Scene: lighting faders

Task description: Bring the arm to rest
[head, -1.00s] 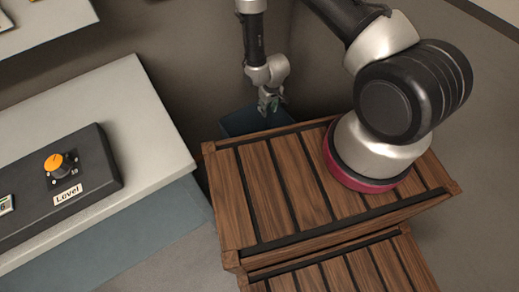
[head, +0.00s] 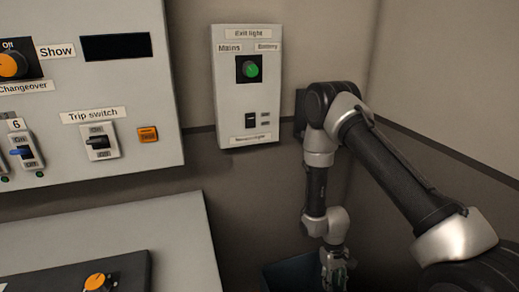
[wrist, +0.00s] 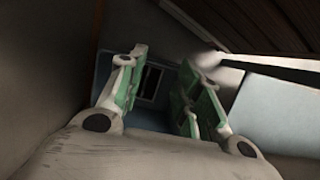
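My arm bends down at the right of the head view, with its gripper (head: 335,272) hanging low by the back wall. The gripper points downward beside or over a dark blue bin (head: 282,274); the lower frame edge cuts off the exact relation. In the wrist view, my gripper (wrist: 163,62) shows two green-padded fingers standing apart, with nothing held between them. Beyond the fingers is the blue bin's inside, with a small dark item (wrist: 150,82) in it that I cannot make out.
An exit light box (head: 246,125) with a green knob hangs on the wall left of my arm. A grey panel (head: 120,165) with switches is farther left. A light desk (head: 185,235) carries a dark console (head: 130,272) with an orange knob. Dark wooden slats (wrist: 235,25) show in the wrist view.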

